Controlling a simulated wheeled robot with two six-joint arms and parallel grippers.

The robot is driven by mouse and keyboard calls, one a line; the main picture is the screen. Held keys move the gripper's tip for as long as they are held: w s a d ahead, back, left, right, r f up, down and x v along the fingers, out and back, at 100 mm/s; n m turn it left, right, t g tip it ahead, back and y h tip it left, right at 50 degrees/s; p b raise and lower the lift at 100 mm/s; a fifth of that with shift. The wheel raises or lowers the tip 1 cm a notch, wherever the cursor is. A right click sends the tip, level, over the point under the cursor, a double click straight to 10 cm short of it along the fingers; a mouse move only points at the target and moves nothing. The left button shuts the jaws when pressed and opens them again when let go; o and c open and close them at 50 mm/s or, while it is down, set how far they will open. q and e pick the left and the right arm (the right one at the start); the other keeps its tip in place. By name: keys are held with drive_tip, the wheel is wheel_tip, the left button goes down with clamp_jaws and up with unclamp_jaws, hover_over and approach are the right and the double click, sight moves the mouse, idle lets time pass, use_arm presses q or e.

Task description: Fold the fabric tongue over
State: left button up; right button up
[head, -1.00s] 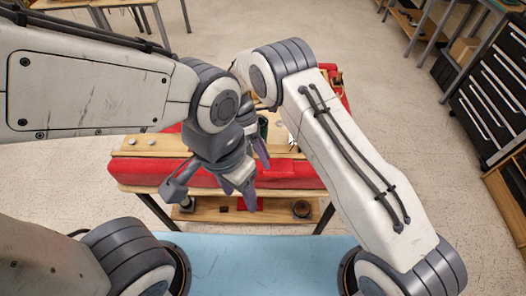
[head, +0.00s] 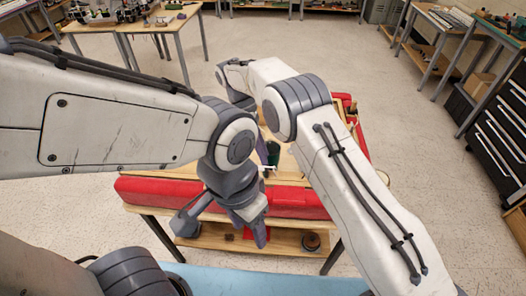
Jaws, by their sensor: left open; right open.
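My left gripper (head: 224,229) hangs in front of the near red edge of the work table (head: 185,172), with its jaws open and nothing seen between them. My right gripper (head: 262,150) is mostly hidden behind my two arms. Only a purplish finger of it seems to show over the table, and its jaws are open. A dark green thing (head: 273,154) shows beside that finger, partly covered. I cannot tell whether it is part of the fabric tongue. No fabric tongue can be made out clearly, as my arms cover the middle of the table.
A red padded border (head: 150,190) runs along the table's front. A lower wooden shelf (head: 285,240) carries a small dark round object (head: 311,242). A black drawer cabinet (head: 497,130) stands at the right. Open floor lies around the table.

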drive_tip(key=s+d+r+m+t+y, duration=0.1)
drive_tip(key=s+r+m+t+y, duration=0.3)
drive_tip(key=s+r, duration=0.7)
use_arm(q)
drive_tip(key=c, duration=0.3)
clamp_jaws()
use_arm(e)
drive_tip(key=s+d+m, duration=0.4)
drive_tip(key=s, duration=0.4)
drive_tip(key=s+d+f+m+y, duration=0.1)
drive_tip(key=s+d+m, duration=0.2)
drive_tip(key=s, duration=0.5)
drive_tip(key=shift+s+d+m+t+y, duration=0.3)
drive_tip(key=shift+d+m, duration=0.1)
drive_tip(key=shift+d, duration=0.25)
